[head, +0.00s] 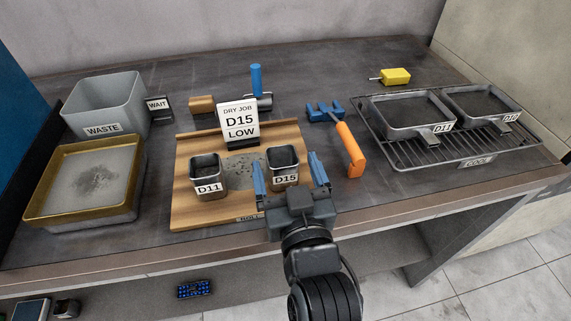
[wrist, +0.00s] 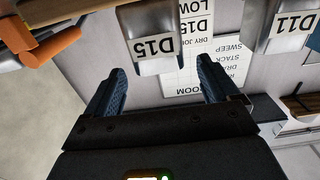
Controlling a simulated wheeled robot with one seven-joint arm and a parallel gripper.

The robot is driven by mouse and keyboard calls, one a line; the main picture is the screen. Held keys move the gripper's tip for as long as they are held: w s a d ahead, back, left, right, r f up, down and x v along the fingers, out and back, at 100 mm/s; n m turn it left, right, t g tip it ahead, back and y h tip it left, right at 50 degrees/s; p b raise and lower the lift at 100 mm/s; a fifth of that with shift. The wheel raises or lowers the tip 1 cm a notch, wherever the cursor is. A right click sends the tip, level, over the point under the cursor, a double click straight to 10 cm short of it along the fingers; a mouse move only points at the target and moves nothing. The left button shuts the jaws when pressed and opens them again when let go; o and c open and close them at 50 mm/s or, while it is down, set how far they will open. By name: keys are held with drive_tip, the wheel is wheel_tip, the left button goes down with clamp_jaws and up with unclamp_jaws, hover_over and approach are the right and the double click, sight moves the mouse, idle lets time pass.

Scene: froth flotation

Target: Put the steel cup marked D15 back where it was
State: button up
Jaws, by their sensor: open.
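The steel cup marked D15 (head: 283,165) stands upright on the right part of the wooden board (head: 186,215). It holds dark material. My gripper (head: 289,174) is open, with its blue fingers on either side of the D15 cup in the head view. In the wrist view, the D15 cup (wrist: 152,45) appears upside down, just ahead of and between the open fingertips (wrist: 160,85). I cannot tell whether they touch it. The steel cup marked D11 (head: 207,178) stands on the board to the left. A sign reading DRY JOB D15 LOW (head: 239,124) stands behind the cups.
A grey WASTE bin (head: 103,105) and a brass-rimmed tray (head: 82,186) stand at the left. Pans marked D11 (head: 410,114) and D10 (head: 483,103) sit on a wire rack (head: 465,148) at the right. An orange-handled tool (head: 349,148) lies right of the board. Grey powder lies between the cups.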

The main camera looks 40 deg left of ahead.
drive_tip(key=b+v, duration=0.1)
drive_tip(key=v, duration=0.9)
drive_tip(key=shift+s+d, duration=0.25)
drive_tip(key=shift+s, duration=0.05)
drive_tip(key=s+d+f+m+t+h, duration=0.1)
drive_tip(key=s+d+f+m+h, duration=0.1)
drive_tip(key=d, duration=0.5)
drive_tip(key=s+d+f+m+t+h, duration=0.1)
drive_tip(key=s+d+f+h, duration=0.15)
drive_tip(key=d, duration=0.55)
drive_tip(key=s+d+f+m+t+h, duration=0.1)
drive_tip(key=d+f+m+h, duration=0.1)
drive_tip(key=d, duration=0.5)
drive_tip(key=s+d+r+m+h, duration=0.1)
drive_tip(key=s+d+m+h, duration=0.1)
drive_tip(key=s+d, duration=0.4)
drive_tip(key=s+d+r+m+h, duration=0.2)
drive_tip(key=s+d+h, duration=0.3)
drive_tip(key=s, duration=0.4)
drive_tip(key=shift+d+r+m, duration=0.3)
drive_tip(key=shift+d+m, duration=0.2)
drive_tip(key=shift+d, duration=0.05)
